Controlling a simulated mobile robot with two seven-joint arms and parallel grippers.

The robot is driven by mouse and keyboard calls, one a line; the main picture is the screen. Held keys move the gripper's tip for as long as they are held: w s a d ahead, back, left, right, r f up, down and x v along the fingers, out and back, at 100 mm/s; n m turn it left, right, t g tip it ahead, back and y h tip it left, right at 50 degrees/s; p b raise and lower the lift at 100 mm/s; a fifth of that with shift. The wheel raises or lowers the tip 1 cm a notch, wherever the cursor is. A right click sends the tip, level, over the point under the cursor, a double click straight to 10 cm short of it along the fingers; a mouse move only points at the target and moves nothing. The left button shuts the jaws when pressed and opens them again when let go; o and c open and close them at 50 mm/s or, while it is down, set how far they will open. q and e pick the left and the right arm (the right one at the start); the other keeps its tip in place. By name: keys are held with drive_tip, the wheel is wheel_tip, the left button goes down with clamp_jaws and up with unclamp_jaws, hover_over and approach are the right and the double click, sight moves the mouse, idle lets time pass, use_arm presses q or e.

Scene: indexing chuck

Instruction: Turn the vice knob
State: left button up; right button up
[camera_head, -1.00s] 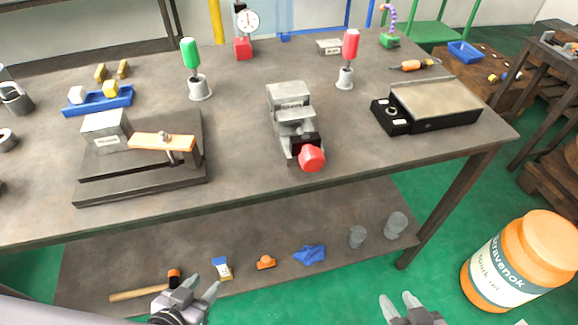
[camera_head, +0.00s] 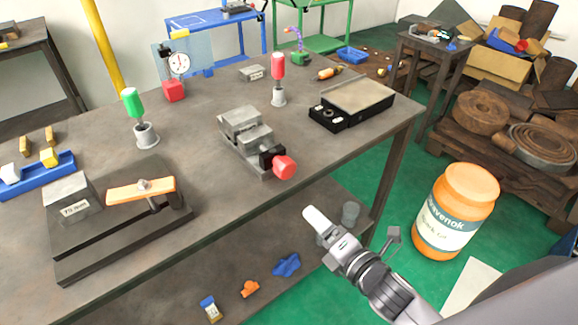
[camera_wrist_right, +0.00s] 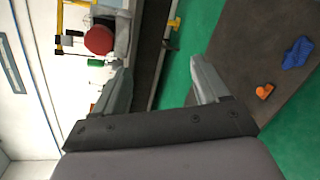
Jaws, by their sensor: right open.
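The vice (camera_head: 243,128) stands on the workbench. Its red knob (camera_head: 284,167) sticks out toward the front edge, on a black collar. My right gripper (camera_head: 316,219) is in front of the bench, below and right of the knob, apart from it. In the right wrist view, my right gripper (camera_wrist_right: 160,82) has its two fingers wide apart with nothing between them. There the red knob (camera_wrist_right: 99,40) appears ahead, up and left of the left finger, outside the gap. My left gripper is not in view.
A clamp fixture with an orange bar (camera_head: 140,190) lies left of the vice. A black box with a plate (camera_head: 352,103) and a red-handled tool (camera_head: 278,78) stand to its right and behind. An orange jar (camera_head: 455,212) stands on the floor. The lower shelf holds small items.

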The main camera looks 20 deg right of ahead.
sight(289, 173)
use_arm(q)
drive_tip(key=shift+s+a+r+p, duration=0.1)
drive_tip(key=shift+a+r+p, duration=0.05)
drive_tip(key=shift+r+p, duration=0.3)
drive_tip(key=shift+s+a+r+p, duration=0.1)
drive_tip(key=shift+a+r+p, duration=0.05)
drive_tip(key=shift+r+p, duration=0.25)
use_arm(e)
drive_tip(key=shift+w+a+r+n+t+y, duration=0.35)
drive_tip(key=shift+w+a+r+n, duration=0.35)
drive_tip(key=shift+w+r+n, duration=0.9)
drive_tip(key=shift+w+a+r+n+t+y, duration=0.3)
drive_tip(key=shift+w+a+r+n, duration=0.45)
drive_tip(key=shift+w+n, duration=1.55)
drive_tip(key=shift+w+a+r+n+t+y, duration=0.3)
drive_tip(key=shift+w+a+r+n, duration=0.4)
drive_tip(key=shift+w+r+n, duration=1.2)
drive_tip(key=shift+s+f+n, duration=0.4)
drive_tip(key=shift+f+n, duration=0.1)
drive_tip(key=shift+f, duration=0.2)
drive_tip(key=shift+c, duration=0.4)
drive_tip(key=c, duration=1)
